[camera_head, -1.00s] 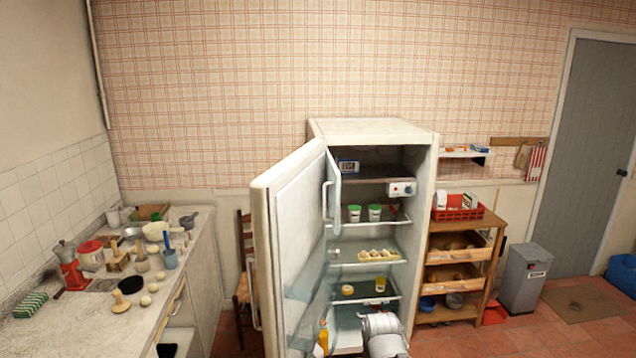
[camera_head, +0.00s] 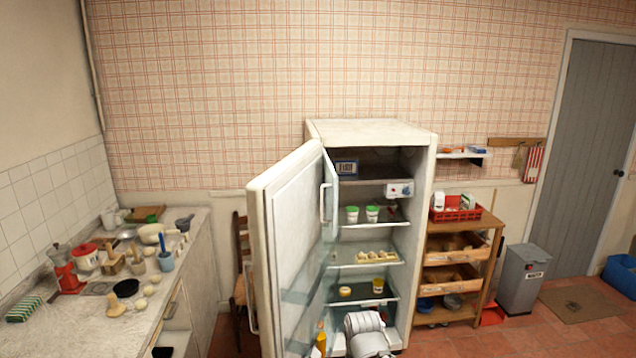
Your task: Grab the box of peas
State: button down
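The fridge (camera_head: 372,132) stands open, its white door (camera_head: 285,215) swung out toward the left. My arm shows at the bottom of the view in front of the lower fridge. My gripper's fingertips are not visible, so its state and contents do not show.
A wooden rack (camera_head: 487,262) with a red crate (camera_head: 456,215) stands close on the right. A cluttered counter (camera_head: 190,255) is at left.

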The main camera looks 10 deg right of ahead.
aim_at(467, 201)
jog(key=u, duration=0.05)
jog(key=i, duration=0.95)
jog(key=z, duration=0.1)
